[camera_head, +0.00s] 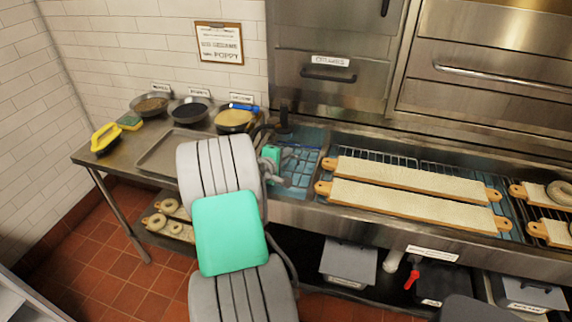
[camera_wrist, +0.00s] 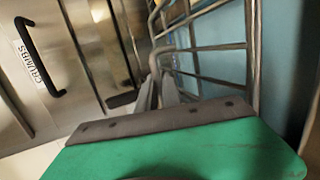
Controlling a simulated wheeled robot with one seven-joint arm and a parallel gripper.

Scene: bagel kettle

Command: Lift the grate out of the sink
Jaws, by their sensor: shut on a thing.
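The grate (camera_wrist: 205,48) is a metal wire rack. It fills the upper middle and right of the wrist view, with blue water or sink lining behind it. My gripper (camera_wrist: 160,88) is shut on a wire at its near left side. In the head view my gripper (camera_head: 284,178) is at the left end of the sink (camera_head: 312,136), partly hidden by my arm. Grid lines of the grate (camera_head: 304,165) show there over the blue. I cannot tell how high the grate sits.
Two long boards (camera_head: 410,170) lie across a wire rack right of my gripper, and shorter boards with bagels (camera_head: 560,192) lie farther right. A dark tap-like post (camera_head: 283,120) stands behind my gripper. Seed bowls (camera_head: 188,110) and a tray (camera_head: 160,158) are on the left counter.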

